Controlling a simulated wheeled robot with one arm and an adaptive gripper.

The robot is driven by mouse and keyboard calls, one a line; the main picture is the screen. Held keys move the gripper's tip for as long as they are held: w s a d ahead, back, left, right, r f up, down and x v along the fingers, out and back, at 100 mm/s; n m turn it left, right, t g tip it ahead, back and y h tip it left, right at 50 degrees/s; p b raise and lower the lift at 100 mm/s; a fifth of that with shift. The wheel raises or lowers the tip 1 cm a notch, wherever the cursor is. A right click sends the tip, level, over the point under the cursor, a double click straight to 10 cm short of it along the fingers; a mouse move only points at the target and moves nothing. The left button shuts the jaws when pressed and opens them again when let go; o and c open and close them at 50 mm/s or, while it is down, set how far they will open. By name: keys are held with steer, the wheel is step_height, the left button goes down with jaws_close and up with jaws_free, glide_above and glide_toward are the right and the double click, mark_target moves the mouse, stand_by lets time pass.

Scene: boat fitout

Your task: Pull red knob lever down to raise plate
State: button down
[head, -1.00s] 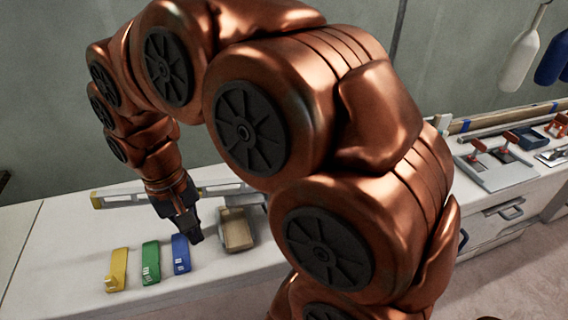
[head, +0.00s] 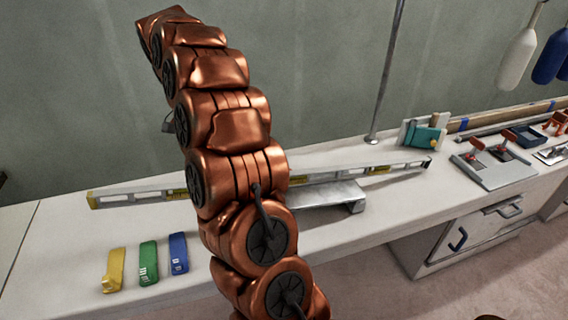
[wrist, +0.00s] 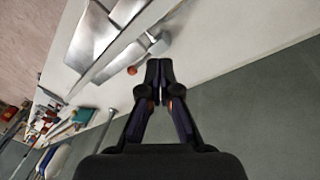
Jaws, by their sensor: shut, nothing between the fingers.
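A small red knob (wrist: 132,71) shows in the wrist view, just left of my fingertips and beside a grey metal part. Its lever is hard to make out. A grey metal plate (wrist: 93,38) lies beyond it at the upper left, and the head view shows it low on the bench (head: 325,196), right of my arm. My gripper (wrist: 158,72) is shut and empty, apart from the knob as far as I can tell. In the head view my arm hides the knob and I cannot make out the gripper.
A long spirit level (head: 140,198) lies along the bench behind the plate. Yellow (head: 114,270), green (head: 148,263) and blue (head: 179,254) blocks lie front left. A teal item (head: 425,138) and a tray with red-handled clamps (head: 490,168) are right. A pole (head: 388,75) stands behind.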

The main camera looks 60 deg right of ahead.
steer(key=s+d+f+m+g+h, duration=0.1)
steer(key=s+d+f+m, duration=0.3)
steer(key=d, duration=0.6)
steer(key=w+d+f+m+g, duration=0.1)
steer(key=d+f+m, duration=0.1)
steer(key=d+m, duration=0.6)
steer(key=s+d+f+n+p, duration=0.1)
steer(key=s+d+f+p, duration=0.1)
steer(key=f, duration=0.4)
steer(key=s+d+f+p, duration=0.1)
steer(key=s+d+f, duration=0.1)
steer(key=f, duration=0.5)
steer(key=shift+s+d+n+p, duration=0.25)
steer(key=shift+s+n+p, duration=0.15)
steer(key=shift+s, duration=0.4)
steer(key=b+x, duration=0.1)
steer(key=b, duration=0.2)
steer(key=shift+s+d+f, duration=0.1)
steer(key=shift+d+f, duration=0.1)
steer(key=shift+f, duration=0.15)
steer(key=shift+r, duration=0.1)
